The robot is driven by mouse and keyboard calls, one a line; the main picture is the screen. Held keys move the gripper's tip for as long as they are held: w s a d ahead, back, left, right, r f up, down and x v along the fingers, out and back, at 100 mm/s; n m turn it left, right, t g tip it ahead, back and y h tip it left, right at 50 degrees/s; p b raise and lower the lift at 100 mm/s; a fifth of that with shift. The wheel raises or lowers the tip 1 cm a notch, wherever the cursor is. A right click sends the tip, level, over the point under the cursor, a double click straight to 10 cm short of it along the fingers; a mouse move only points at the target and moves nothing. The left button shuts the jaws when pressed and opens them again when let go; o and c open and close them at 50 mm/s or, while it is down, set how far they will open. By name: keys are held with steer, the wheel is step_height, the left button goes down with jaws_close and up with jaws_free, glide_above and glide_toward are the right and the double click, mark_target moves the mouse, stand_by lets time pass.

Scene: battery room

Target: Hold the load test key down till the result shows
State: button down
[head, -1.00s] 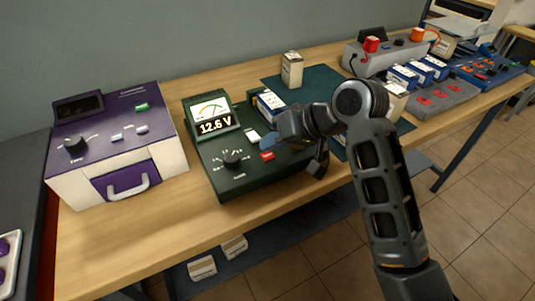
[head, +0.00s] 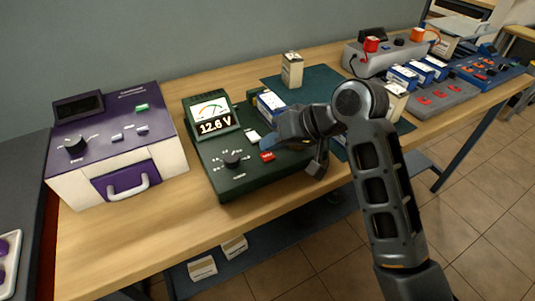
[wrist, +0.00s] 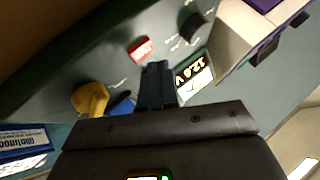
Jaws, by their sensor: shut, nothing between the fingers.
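The dark green battery tester (head: 235,181) stands on the bench and its display (head: 214,125) reads 12.6 V. It has a dark knob (head: 232,159), a pale key (head: 251,136) and a red key (head: 267,156); their labels are too small to read. My gripper (head: 268,143) is shut and empty, with its fingertips low over the panel, close to the red key. In the wrist view the shut fingers (wrist: 155,66) point just beside the red key (wrist: 141,48). They look apart from it, and they hide part of the panel. The display (wrist: 192,75) also shows there.
A purple and white machine (head: 118,142) stands to the left. A blue and white battery (head: 270,106) stands behind the tester, and a small beige box (head: 292,70) is on the green mat (head: 262,82). Several batteries and grey and blue units fill the right end.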

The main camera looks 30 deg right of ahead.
mark_target(272, 156)
steer(key=shift+f, duration=0.15)
steer(key=shift+f, duration=0.25)
steer(key=shift+f, duration=0.35)
stand_by(1.6)
steer(key=shift+r, duration=0.1)
stand_by(1.8)
steer(key=shift+r+p, duration=0.7)
steer(key=shift+p, duration=0.3)
step_height(272, 156, up, 5)
steer(key=p, duration=0.5)
steer(key=shift+r, duration=0.1)
